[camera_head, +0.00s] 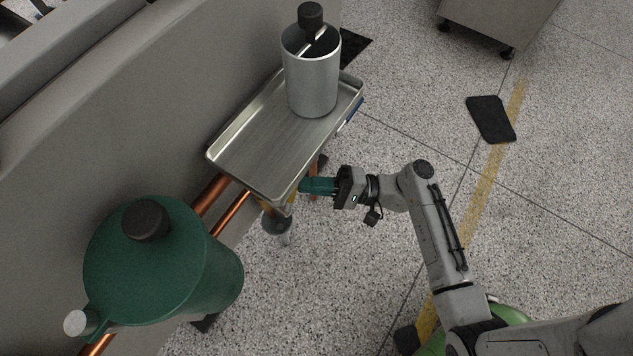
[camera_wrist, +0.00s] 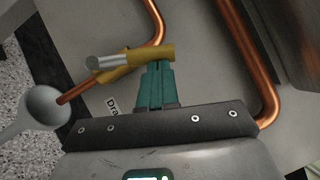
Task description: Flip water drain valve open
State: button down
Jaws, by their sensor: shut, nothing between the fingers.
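The yellow drain valve (camera_wrist: 150,54) shows in the wrist view, with a silver cylindrical end (camera_wrist: 104,62) at its left. A cut-off label reading "Dra" (camera_wrist: 112,106) is on the panel below it. My gripper (camera_wrist: 155,66) has its teal fingers shut together and empty. Their tips are right at the yellow part, overlapping its lower edge; I cannot tell whether they touch. In the head view my gripper (camera_head: 303,185) reaches in from the right beside the tray's near corner. A small yellow bit of the valve (camera_head: 265,203) shows there, the rest hidden by the tray.
A metal tray (camera_head: 235,165) overhangs the valve area and carries a silver canister (camera_head: 312,85). Copper pipes (camera_wrist: 240,50) run close by. A grey funnel (camera_wrist: 45,108) stands under a pipe end. A green tank (camera_head: 150,265) is at lower left. Open floor lies to the right.

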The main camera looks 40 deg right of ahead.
jog(key=shift+s+a+r+n+g+h+p, duration=0.15)
jog(key=shift+a+r+n+g+h+p, duration=0.2)
jog(key=shift+n+p, duration=0.35)
jog(key=shift+s+a+r+n+g+h+p, duration=0.1)
jog(key=shift+a+r+n+g+p, duration=0.2)
jog(key=shift+a+n+p, duration=0.3)
jog(key=shift+s+a+r+n+g+h+p, duration=0.15)
jog(key=shift+a+r+n+g+h+p, duration=0.2)
jog(key=shift+n+p, duration=0.35)
jog(key=shift+a+f, duration=0.1)
jog(key=shift+a, duration=0.05)
